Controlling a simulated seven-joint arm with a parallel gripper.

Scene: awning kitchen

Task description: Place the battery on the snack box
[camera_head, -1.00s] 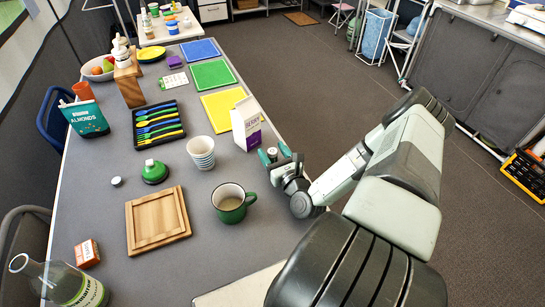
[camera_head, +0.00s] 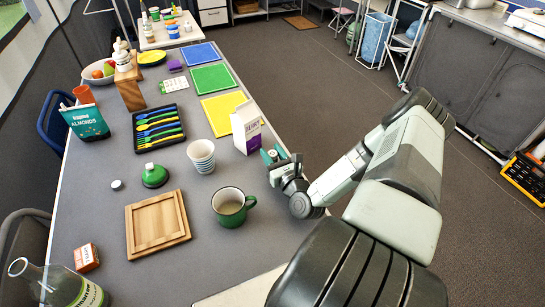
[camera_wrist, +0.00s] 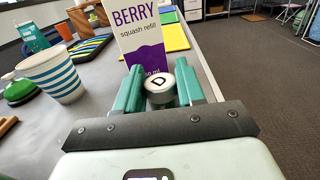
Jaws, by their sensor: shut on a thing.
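My gripper (camera_head: 274,156) is at the right edge of the table, in front of the purple and white carton. In the wrist view its two teal fingers (camera_wrist: 161,92) are shut on a battery (camera_wrist: 160,84), a silver cylinder with a D on its end. The battery's end (camera_head: 272,153) shows small between the fingers in the head view. A small orange-red box (camera_head: 86,257), which looks like the snack box, is at the table's near left, far from my gripper. Its print is too small to read.
A berry squash carton (camera_head: 245,127) stands just beyond my gripper; a striped cup (camera_head: 201,156) and green mug (camera_head: 230,207) are to its left. A wooden board (camera_head: 157,222) and glass bottle (camera_head: 60,285) are near the box. A green-topped object (camera_head: 154,175) stands behind the board.

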